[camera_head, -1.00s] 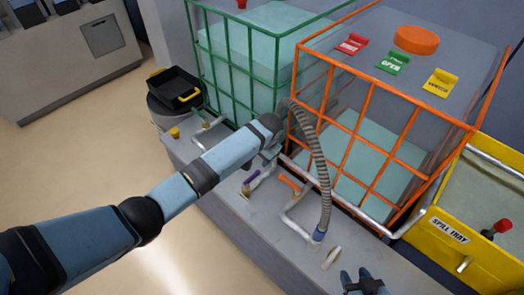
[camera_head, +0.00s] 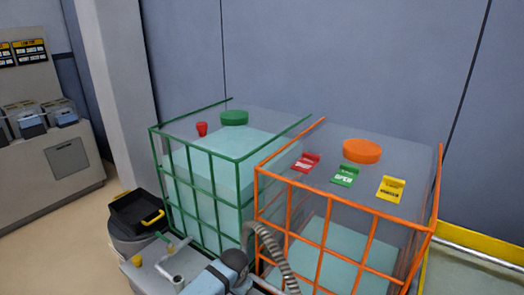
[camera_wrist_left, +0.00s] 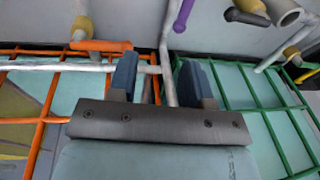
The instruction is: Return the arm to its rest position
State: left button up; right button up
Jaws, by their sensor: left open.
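My left arm's blue link and dark joint (camera_head: 234,262) show at the bottom edge of the head view, in front of the two cage tanks. My left gripper (camera_wrist_left: 158,82) shows in the left wrist view, with its two blue fingers apart. A thin grey pipe (camera_wrist_left: 166,55) passes behind the gap between the fingers; I cannot tell how far off it is. The gripper itself is hidden in the head view. My right gripper is out of both current views.
A green-caged tank (camera_head: 205,190) and an orange-caged tank (camera_head: 330,225) stand close by. A ribbed hose (camera_head: 270,252) runs beside the arm. An orange handle (camera_wrist_left: 100,45) and a purple handle (camera_wrist_left: 183,16) lie near the fingers. A black tray (camera_head: 135,210) sits at left.

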pick_arm(q)
jog(key=s+a+f+n+t+h+p, duration=0.1)
jog(key=s+f+t+h+p, duration=0.1)
jog(key=s, duration=0.6)
jog(key=s+a+f+n+t+h+p, duration=0.1)
jog(key=s+t+h, duration=0.1)
jog(key=s, duration=0.6)
jog(key=s+a+r+t+p, duration=0.1)
jog(key=s+a+r+t, duration=0.1)
jog(key=s+a+r, duration=0.2)
jog(key=s+a+r+n+t+p, duration=0.1)
jog(key=s+a+r+t+p, duration=0.1)
jog(key=s, duration=0.8)
notch_tip(320, 180, up, 2)
jog(key=a+t, duration=0.1)
jog(key=a, duration=0.1)
jog(key=shift+a+n, duration=0.3)
jog(key=shift+w, duration=0.1)
